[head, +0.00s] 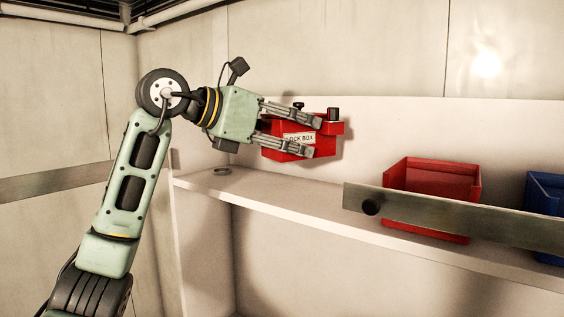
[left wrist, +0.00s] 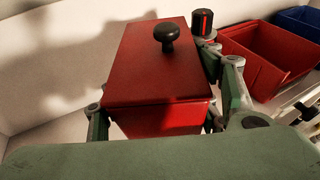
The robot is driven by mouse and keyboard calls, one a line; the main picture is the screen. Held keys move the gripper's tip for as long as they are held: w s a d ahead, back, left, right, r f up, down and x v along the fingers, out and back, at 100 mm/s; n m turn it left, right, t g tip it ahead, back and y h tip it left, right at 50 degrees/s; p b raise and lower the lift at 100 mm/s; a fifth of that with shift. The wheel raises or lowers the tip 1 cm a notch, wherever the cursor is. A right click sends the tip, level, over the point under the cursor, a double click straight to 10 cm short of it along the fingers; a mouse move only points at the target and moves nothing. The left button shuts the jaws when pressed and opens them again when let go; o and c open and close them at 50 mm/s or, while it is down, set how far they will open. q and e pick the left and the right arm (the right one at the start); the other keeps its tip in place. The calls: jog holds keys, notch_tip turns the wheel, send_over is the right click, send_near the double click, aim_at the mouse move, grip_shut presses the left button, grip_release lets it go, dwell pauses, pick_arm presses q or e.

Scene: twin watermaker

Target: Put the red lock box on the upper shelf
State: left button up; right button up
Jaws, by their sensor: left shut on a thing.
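The red lock box (head: 293,146), with a white "LOCK BOX" label and dark knobs on top, is in my left gripper (head: 317,137). The gripper's fingers are shut on it from the sides. In the left wrist view the red lid of the lock box (left wrist: 155,65) lies between the two fingers, with a black round knob on it. In the head view the box appears just above the upper shelf (head: 300,207) near its left end; I cannot tell whether its bottom touches. My right gripper is not in view.
An open red bin (head: 430,165) stands on the shelf to the right, with a blue bin (head: 545,190) beyond it.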

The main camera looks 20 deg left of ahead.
pick_arm(q)
jog(key=w+a+f+p, duration=0.1)
jog(key=w+a, duration=0.1)
jog(key=w+a+f+p, duration=0.1)
jog(key=w+a+f, duration=0.1)
jog(key=shift+w+f, duration=0.3)
jog(key=shift+w, duration=0.05)
jog(key=shift+f, duration=0.25)
notch_tip(320, 180, down, 3)
jog(key=shift+r+p, duration=0.1)
jog(key=shift+p, duration=0.6)
jog(key=shift+w+f, duration=0.1)
jog(key=shift+f, duration=0.45)
jog(key=o, duration=1.4)
jog(key=shift+f, duration=0.1)
jog(key=o, duration=0.3)
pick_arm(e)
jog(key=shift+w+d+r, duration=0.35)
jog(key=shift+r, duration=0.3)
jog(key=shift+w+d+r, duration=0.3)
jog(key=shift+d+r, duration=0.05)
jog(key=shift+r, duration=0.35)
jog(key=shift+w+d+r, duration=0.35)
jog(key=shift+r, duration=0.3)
